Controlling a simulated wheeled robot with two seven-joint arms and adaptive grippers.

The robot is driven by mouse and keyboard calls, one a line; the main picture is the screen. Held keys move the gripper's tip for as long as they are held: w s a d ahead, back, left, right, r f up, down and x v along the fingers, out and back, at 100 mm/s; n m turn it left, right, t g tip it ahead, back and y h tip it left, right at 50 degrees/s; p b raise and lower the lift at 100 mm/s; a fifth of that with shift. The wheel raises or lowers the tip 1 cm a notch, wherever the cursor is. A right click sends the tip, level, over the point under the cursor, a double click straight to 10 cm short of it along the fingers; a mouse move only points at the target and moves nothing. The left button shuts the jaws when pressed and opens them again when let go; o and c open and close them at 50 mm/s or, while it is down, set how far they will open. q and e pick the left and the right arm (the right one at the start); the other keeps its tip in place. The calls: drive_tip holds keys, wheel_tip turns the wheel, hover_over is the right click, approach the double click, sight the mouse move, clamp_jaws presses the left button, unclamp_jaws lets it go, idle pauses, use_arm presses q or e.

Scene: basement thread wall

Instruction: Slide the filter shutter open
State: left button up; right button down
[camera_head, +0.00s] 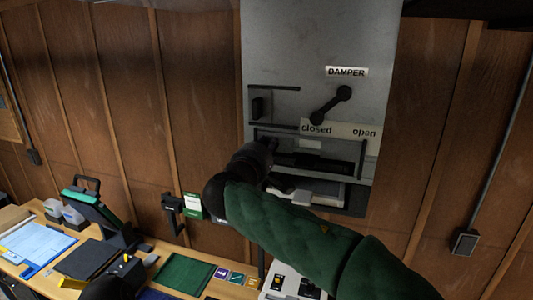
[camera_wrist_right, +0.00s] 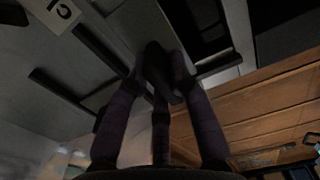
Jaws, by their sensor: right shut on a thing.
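The grey wall cabinet (camera_head: 290,50) carries a plate reading "closed" and "open" (camera_head: 340,130). Below the plate, a black rail (camera_head: 320,138) runs above a dark slotted opening (camera_head: 335,165). My right gripper (camera_head: 268,150) is at the left end of this opening, under "closed". In the wrist view its fingers (camera_wrist_right: 157,78) are shut around a dark upright handle (camera_wrist_right: 154,62) on the cabinet face. My gripper hides the handle and the left part of the shutter in the head view. My left gripper is not clearly in view.
A light tray-like part (camera_head: 315,192) is below the opening. A cluttered bench (camera_head: 215,287) stands at lower left. The wooden wall to the right is mostly bare.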

drive_tip(key=c, duration=1.1)
unclamp_jaws()
drive_tip(key=shift+f, duration=0.1)
drive_tip(key=v, duration=1.2)
